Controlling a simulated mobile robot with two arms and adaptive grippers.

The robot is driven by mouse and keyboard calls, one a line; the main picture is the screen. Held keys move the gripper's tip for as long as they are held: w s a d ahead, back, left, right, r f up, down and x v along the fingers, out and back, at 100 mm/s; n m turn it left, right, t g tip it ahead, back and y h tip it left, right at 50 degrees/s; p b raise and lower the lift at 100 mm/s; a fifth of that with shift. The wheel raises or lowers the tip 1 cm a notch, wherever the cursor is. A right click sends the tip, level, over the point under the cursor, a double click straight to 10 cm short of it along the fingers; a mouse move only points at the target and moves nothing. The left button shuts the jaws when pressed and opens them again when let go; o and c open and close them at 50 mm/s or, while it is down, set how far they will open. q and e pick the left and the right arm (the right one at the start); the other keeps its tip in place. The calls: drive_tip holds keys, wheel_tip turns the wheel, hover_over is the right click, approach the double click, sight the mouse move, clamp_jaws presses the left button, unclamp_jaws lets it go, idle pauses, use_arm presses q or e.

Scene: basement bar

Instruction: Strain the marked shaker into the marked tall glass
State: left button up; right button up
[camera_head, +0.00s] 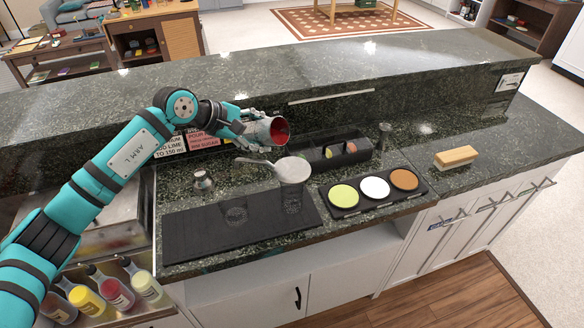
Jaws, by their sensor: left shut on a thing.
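My left gripper (238,128) is shut on a metal shaker (259,131). It holds the shaker tipped almost on its side above the counter, mouth to the right, with red showing in the mouth. Below and right of it, a pale round strainer (290,170) with a handle towards the left sits at the top of a clear tall glass (292,198). Whether it touches the rim is unclear. A second clear glass (235,212) stands to the left on the black bar mat (195,235). I can make out no mark on shaker or glasses. My right gripper is out of view.
A small metal jigger (203,181) stands behind the mat. A black caddy (340,158) and a tray (345,208) of green, white and orange discs are to the right. A wooden-topped brush (456,157) lies farther right. Bottles (115,292) fill the lower left. A raised ledge (330,75) runs behind.

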use_arm(q)
drive_tip(key=shift+r+p, duration=0.3)
drive_tip(key=shift+p, duration=0.2)
drive_tip(key=shift+y, duration=0.3)
drive_tip(key=shift+r+m+p, duration=0.3)
drive_tip(key=shift+m+p, duration=0.1)
drive_tip(key=shift+p, duration=0.5)
drive_tip(key=shift+s+d+f+m+t+y+b, duration=0.3)
drive_tip(key=shift+d+m+t+y+b, duration=0.15)
drive_tip(key=shift+y+b, duration=0.35)
idle(0.8)
drive_tip(key=shift+s+d+r+m+t+y+b, duration=0.1)
drive_tip(key=shift+d+r+m+t+y+b, duration=0.2)
drive_tip(key=shift+r+y+b, duration=0.25)
idle(0.6)
